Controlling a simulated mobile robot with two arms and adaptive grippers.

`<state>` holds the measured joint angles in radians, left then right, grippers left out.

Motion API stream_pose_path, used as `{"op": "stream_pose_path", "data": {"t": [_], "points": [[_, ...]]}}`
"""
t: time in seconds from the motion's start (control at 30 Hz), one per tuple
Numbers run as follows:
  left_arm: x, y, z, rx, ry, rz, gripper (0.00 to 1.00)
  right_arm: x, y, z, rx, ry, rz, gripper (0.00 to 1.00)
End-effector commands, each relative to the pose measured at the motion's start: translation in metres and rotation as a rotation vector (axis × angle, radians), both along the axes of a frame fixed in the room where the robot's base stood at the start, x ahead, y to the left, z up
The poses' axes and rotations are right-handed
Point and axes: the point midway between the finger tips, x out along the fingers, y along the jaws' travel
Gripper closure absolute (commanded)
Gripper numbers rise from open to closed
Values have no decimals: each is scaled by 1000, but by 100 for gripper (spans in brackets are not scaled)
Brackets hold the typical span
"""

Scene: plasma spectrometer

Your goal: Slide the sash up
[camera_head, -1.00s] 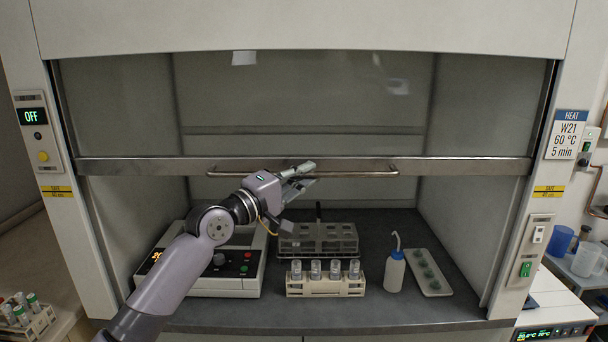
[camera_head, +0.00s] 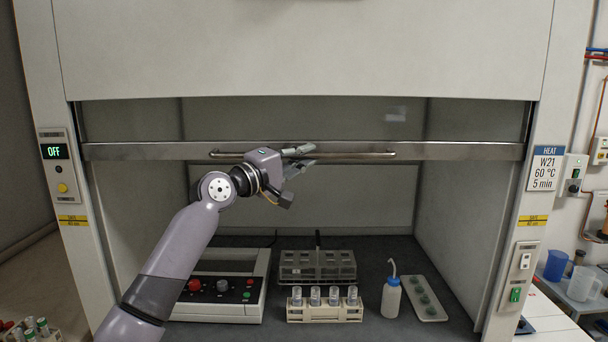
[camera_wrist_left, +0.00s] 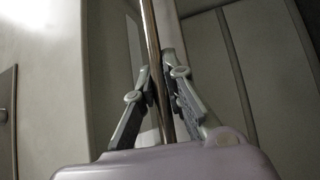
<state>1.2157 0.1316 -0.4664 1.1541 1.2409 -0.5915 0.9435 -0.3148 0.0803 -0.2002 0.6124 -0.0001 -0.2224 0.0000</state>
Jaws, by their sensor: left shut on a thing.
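The sash (camera_head: 460,151) of the fume hood spans the opening as a glass pane with a metal bottom rail. A long bar handle (camera_head: 355,155) runs along the rail. My left gripper (camera_head: 300,153) is shut on the handle near its middle. In the left wrist view the bar (camera_wrist_left: 153,60) passes between the two fingers (camera_wrist_left: 160,95). The sash stands well above the work surface, leaving the lower opening clear. My right gripper is not in view.
Inside the hood are a heater box (camera_head: 222,296), a grey rack (camera_head: 318,265), a rack of vials (camera_head: 324,308), a wash bottle (camera_head: 391,295) and a white tray (camera_head: 425,298). Yellow labels mark the left (camera_head: 73,221) and right (camera_head: 532,221) posts. An "OFF" display (camera_head: 55,151) is on the left post.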

Motion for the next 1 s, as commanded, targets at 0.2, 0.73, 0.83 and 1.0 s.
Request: {"op": "stream_pose_path", "data": {"t": [0.2, 0.73, 0.83, 1.0], "points": [[1, 1, 30, -5, 4, 1, 100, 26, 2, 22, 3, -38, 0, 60], [1, 1, 27, -1, 6, 1, 78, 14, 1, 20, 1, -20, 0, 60], [1, 1, 27, 0, 6, 1, 71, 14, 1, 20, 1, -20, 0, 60], [1, 0, 27, 2, 6, 1, 69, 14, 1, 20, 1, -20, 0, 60]]}}
